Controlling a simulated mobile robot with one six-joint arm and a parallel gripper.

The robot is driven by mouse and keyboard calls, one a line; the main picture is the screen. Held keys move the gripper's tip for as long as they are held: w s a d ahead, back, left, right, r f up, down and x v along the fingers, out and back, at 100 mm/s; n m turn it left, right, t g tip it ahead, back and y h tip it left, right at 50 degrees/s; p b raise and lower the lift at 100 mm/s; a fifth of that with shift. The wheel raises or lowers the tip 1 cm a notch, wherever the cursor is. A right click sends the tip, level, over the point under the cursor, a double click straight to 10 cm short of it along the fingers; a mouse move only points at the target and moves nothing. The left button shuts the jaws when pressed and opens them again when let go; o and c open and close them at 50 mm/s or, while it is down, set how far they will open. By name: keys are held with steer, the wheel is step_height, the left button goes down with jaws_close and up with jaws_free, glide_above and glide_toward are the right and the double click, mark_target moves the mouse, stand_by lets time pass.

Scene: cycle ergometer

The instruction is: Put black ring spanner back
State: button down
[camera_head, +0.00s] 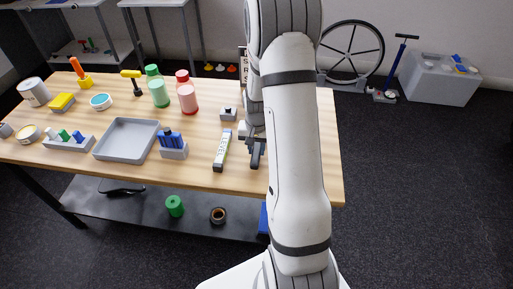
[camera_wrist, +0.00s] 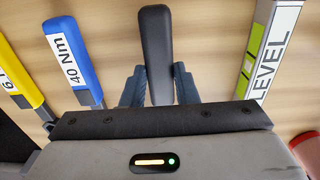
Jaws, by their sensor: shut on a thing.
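The black ring spanner (camera_wrist: 157,45) shows in the wrist view as a long dark handle with a rounded far end. It stands between the two fingers of my gripper (camera_wrist: 158,82), which is shut on it. Its ring end is not in view. In the head view my gripper (camera_head: 257,153) is over the right part of the workbench, just right of the level (camera_head: 222,150). My arm hides much of what lies there. I cannot tell whether the spanner touches the bench.
In the wrist view, a blue 40 Nm handle (camera_wrist: 73,60) and a yellow handle (camera_wrist: 20,75) lie left of the spanner, and the level (camera_wrist: 268,50) lies right. A grey tray (camera_head: 127,139), a blue-topped block (camera_head: 173,148) and bottles (camera_head: 187,95) stand on the wooden workbench (camera_head: 200,180).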

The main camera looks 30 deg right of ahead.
steer(key=shift+f+b, duration=0.45)
steer(key=shift+b, duration=0.2)
stand_by(1.2)
steer(key=c, duration=1.1)
jaws_free()
steer(key=shift+o, duration=0.2)
step_height(320, 180, up, 7)
steer(key=shift+r, duration=0.15)
steer(key=shift+a+r, duration=0.1)
steer(key=shift+r, duration=0.15)
steer(key=shift+s+a+r, duration=0.1)
steer(key=shift+r, duration=0.1)
steer(key=s+a+r+n+t, duration=0.1)
steer(key=s+a+r+n, duration=0.2)
steer(key=s+a+r, duration=0.3)
steer(key=s+a+r+n+t, duration=0.1)
steer(key=s+a+r+n, duration=0.2)
steer(key=s+a+r, duration=0.4)
steer(key=s+r, duration=0.1)
steer(key=s, duration=0.5)
steer(key=shift+r+n+t, duration=0.4)
